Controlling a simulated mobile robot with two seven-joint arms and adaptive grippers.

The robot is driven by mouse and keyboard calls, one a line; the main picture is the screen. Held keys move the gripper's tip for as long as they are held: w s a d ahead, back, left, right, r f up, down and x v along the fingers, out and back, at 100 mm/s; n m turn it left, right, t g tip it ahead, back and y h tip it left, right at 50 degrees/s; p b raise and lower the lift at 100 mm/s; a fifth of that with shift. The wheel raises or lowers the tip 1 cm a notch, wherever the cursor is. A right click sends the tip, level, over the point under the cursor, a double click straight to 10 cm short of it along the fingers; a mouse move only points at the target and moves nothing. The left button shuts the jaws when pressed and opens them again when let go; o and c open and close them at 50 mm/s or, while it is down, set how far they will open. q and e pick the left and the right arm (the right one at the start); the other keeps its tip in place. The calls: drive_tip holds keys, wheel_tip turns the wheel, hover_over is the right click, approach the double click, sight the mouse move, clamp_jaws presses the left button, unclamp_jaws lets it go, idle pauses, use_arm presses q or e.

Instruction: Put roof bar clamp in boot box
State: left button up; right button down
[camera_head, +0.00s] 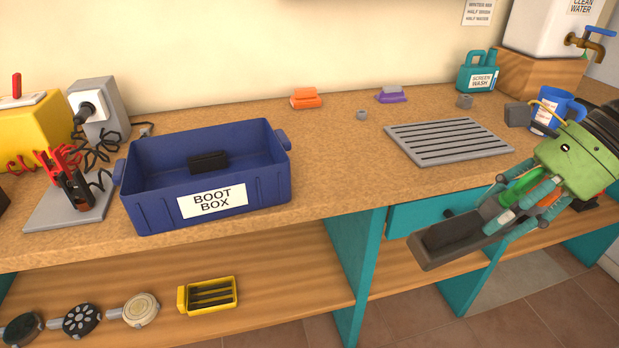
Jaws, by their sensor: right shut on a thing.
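The blue boot box (160,208), with a white "BOOT BOX" label, stands open on the left half of the workbench. A small dark block lies inside it (208,161). My right gripper (500,213) reaches in from the right, in front of the bench edge. It is shut on a long grey piece with a dark inset (432,250), which I take to be the roof bar clamp. The piece is tilted, apart from the box and to its right. The fingers hide part of it. My left gripper is not in view.
A grey slatted mat (448,141), orange block (306,98) and purple block (391,94) lie on the bench. A charger and cable clamps (72,188) stand left of the box. A yellow tray (181,301) sits on the lower shelf.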

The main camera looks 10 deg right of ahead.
drive_tip(key=shift+w+a+f, duration=0.1)
drive_tip(key=shift+w+f, duration=0.05)
drive_tip(key=shift+w, duration=0.15)
